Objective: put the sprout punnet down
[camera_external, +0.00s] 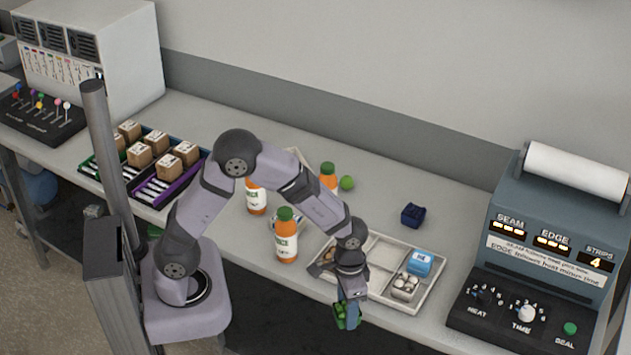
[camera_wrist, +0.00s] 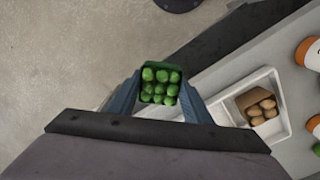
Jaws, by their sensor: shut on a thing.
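The sprout punnet (camera_external: 346,317) is a small dark green box filled with round green sprouts. My gripper (camera_external: 350,296) is shut on it, pointing down. In the wrist view the punnet (camera_wrist: 158,86) sits upright between the two fingers of my gripper (camera_wrist: 159,98), with grey floor around it. It hangs in front of the bench's front edge, just off the near side of the pale compartment tray (camera_external: 431,293). That tray also shows in the wrist view (camera_wrist: 233,107).
The tray holds a brown punnet of round tan items (camera_wrist: 262,108), a blue box (camera_external: 419,262) and a light punnet (camera_external: 405,286). Orange bottles (camera_external: 286,242) stand left of it. A dark blue box (camera_external: 413,215) is behind. The sealing machine (camera_external: 540,250) is at right.

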